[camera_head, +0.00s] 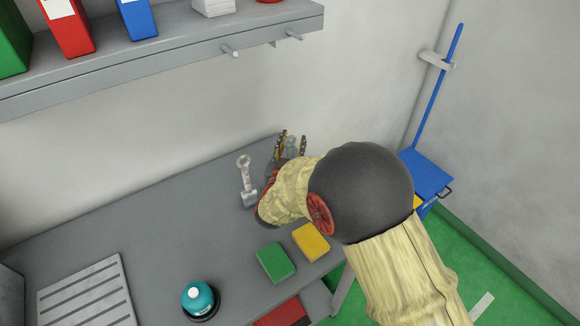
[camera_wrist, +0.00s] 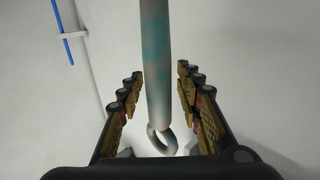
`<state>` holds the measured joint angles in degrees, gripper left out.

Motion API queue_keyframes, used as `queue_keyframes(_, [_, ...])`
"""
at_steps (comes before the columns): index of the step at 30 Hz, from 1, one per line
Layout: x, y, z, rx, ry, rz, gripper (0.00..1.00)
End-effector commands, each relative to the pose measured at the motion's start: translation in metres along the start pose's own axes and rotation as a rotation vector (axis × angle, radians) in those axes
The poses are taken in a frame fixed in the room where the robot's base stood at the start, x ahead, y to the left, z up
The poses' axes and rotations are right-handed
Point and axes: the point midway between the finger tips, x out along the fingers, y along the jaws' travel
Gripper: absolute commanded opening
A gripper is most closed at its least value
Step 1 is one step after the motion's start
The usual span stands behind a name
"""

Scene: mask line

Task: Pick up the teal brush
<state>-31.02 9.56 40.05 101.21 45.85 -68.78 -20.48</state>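A long rounded handle (camera_wrist: 155,60), mottled teal and grey with a ring at its end, stands between the fingers in the wrist view. It appears to be the teal brush; its bristles are not in view. In the head view, a small greyish-teal part (camera_head: 291,146) of it shows between the fingertips, and my arm hides the rest. My gripper (camera_wrist: 160,77) is open around the handle, with a visible gap on both sides. In the head view, my gripper (camera_head: 291,142) is over the far right of the grey table (camera_head: 170,215).
A grey ring-topped tool (camera_head: 246,182) stands just left of my gripper. A shelf (camera_head: 180,52) with pegs is above. The table's middle is clear.

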Motion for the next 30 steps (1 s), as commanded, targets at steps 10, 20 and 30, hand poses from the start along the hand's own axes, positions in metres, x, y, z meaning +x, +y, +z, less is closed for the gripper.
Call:
queue_keyframes(10, [-0.0004,0.0001,0.0004,0.000,-0.001,0.000,0.15])
queue_keyframes(20, [-0.0004,0.0001,0.0005,0.000,-0.001,0.000,0.00])
queue_keyframes(30, [-0.0004,0.0001,0.0004,0.000,0.000,0.000,0.00])
